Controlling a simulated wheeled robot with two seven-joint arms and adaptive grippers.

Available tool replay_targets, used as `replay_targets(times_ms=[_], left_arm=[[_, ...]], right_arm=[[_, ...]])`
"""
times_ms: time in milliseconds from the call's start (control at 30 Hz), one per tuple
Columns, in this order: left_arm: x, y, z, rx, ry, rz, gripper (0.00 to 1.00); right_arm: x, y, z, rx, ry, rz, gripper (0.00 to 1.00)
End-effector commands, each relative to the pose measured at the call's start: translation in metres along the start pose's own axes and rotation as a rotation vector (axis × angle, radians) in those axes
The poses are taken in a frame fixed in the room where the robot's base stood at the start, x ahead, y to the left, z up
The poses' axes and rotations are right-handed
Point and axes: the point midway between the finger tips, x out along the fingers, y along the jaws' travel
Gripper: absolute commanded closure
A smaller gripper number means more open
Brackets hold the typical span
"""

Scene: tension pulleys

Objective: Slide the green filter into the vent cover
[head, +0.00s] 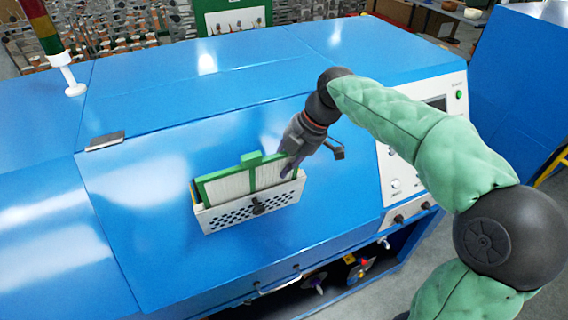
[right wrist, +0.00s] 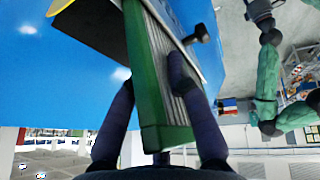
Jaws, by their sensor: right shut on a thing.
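The green filter (head: 236,183) is a green frame with white pleats and a tab on its top edge. In the head view it stands slightly tilted in the white perforated vent cover (head: 222,218) on the blue machine's sloped front, its upper part above the cover's rim. A dark knob sits on the cover's front. My right gripper (head: 290,170) is at the filter's upper right corner. In the right wrist view its two fingers (right wrist: 150,100) are shut on either side of the green filter (right wrist: 150,85). How deep the filter sits is hidden by the cover. My left gripper is not in view.
The blue machine (head: 130,190) fills most of the view. A control panel (head: 398,185) is to the right of the vent cover. A signal light (head: 62,60) stands at the upper left.

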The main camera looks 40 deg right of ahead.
Motion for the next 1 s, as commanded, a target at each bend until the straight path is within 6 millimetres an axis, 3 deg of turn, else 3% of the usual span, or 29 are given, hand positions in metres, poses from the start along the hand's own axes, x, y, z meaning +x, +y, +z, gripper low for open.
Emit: replay_targets(times_ms=[1000], left_arm=[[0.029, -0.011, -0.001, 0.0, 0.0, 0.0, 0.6]], right_arm=[[0.029, 0.0, 0.012, 0.0, 0.0, 0.0, 1.0]])
